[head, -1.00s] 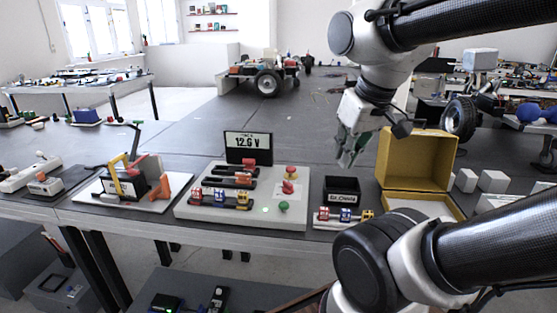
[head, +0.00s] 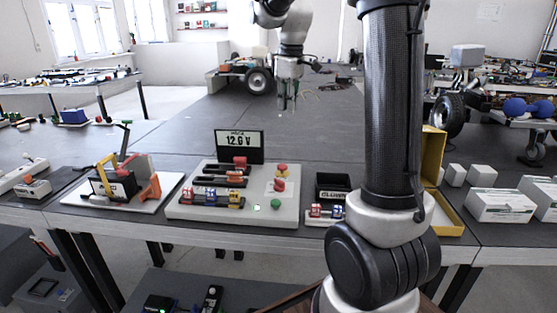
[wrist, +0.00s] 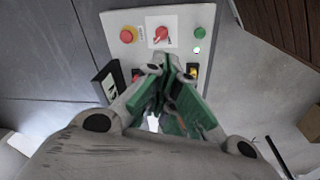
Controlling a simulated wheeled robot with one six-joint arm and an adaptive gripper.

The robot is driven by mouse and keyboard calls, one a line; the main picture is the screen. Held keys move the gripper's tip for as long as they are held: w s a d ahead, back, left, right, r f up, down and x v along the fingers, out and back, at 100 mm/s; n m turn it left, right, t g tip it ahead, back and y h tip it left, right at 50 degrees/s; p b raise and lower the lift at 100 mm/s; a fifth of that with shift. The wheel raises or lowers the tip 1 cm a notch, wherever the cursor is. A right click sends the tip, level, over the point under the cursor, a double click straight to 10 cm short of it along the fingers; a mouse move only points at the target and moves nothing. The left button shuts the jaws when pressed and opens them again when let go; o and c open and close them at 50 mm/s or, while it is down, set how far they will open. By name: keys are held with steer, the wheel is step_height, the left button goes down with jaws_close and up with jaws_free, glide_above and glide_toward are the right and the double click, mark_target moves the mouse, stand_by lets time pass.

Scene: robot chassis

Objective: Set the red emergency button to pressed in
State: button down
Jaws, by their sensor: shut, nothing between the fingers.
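The red emergency button (head: 282,169) sits on a yellow base at the back right of a light grey panel (head: 180,206). In the wrist view the red button (wrist: 127,35) with its yellow ring is up and left of the fingertips. Whether it is in or out cannot be told. My gripper (head: 288,103) hangs fingers down above the table, well above and apart from the panel. In the wrist view its green-padded fingers (wrist: 172,68) are shut and empty, and hide part of the panel.
A red rotary knob (head: 279,185) and a green button (head: 276,207) sit close in front of the emergency button. A display (head: 239,145) stands upright behind the panel's left part. My arm hides much of the yellow box (head: 436,141).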

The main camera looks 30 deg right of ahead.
mark_target(279, 165)
steer(key=w+d+f+n+g, duration=0.1)
steer(key=w+d+f+n, duration=0.3)
steer(key=w+f, duration=0.7)
steer(key=w, duration=0.3)
steer(key=shift+d+f+g, duration=0.3)
steer(key=shift+f, duration=0.05)
step_height(279, 165, down, 14)
